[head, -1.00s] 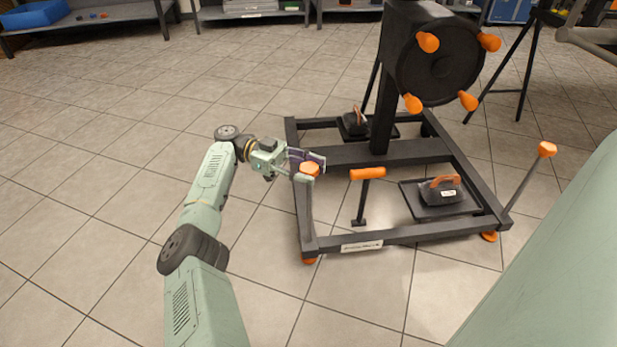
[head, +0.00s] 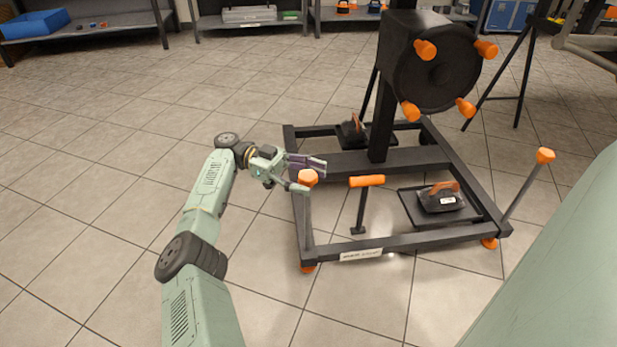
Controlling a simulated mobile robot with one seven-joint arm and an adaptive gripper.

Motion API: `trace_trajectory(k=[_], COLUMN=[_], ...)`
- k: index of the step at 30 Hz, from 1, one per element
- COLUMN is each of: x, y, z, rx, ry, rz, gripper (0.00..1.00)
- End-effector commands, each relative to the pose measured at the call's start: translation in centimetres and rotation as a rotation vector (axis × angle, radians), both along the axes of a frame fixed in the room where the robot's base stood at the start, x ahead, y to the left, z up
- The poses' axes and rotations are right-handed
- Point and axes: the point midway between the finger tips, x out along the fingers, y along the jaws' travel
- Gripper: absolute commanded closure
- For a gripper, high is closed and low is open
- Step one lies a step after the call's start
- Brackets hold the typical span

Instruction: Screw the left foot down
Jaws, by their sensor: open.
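The left foot's orange hexagonal knob (head: 308,178) stands on top of an upright rod at the front left corner of the black base frame (head: 400,242). Its orange foot pad (head: 307,268) shows at the floor below that corner. My gripper (head: 311,176) comes in from the left with its fingers spread. One finger passes on the far side of the knob and the other on the near side. The knob appears between the fingertips; I cannot tell whether either finger touches it. The gap between pad and floor is too small to judge.
A right knob (head: 545,156) tops a slanted rod with its own orange pad (head: 489,243). An orange T-handle (head: 367,181) stands in the middle. A black weight (head: 440,198) sits on the right tray. The wheel head with orange knobs rises behind. The floor at left is clear.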

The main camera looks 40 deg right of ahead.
Motion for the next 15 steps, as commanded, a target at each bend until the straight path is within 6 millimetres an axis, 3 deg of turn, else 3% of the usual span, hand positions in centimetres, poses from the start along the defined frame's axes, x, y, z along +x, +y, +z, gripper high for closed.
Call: trace_trajectory(k=[7,15], x=[0.1,0.0], y=[0.0,0.0], z=[1.1,6.3], rx=[-0.002,-0.002], ry=[-0.002,-0.004], rz=[0.002,0.000], gripper=[0.42,0.42])
